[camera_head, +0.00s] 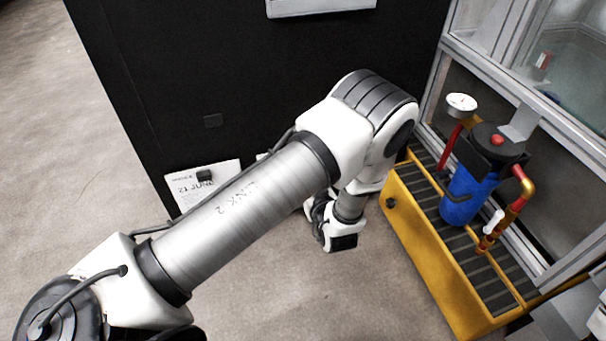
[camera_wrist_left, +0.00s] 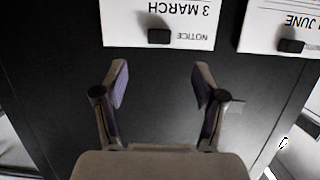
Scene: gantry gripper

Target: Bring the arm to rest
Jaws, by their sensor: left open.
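My left arm reaches in from the left of the head view and bends down near the middle. Its wrist end shows there in front of the black panel, but I cannot make out the fingers. In the left wrist view my left gripper (camera_wrist_left: 160,86) is open with nothing between its two fingers. The fingers point at the dark panel face, below a white notice reading 3 MARCH. My right gripper is not in view.
A black panel (camera_head: 140,70) stands behind the arm, with notices (camera_wrist_left: 130,30) held by dark clips. A yellow base (camera_head: 420,235) with a blue filter canister (camera_head: 462,200) and gauge (camera_head: 461,104) stands right, beside a metal-framed glass cabinet (camera_head: 570,75). Open floor (camera_head: 40,140) lies left.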

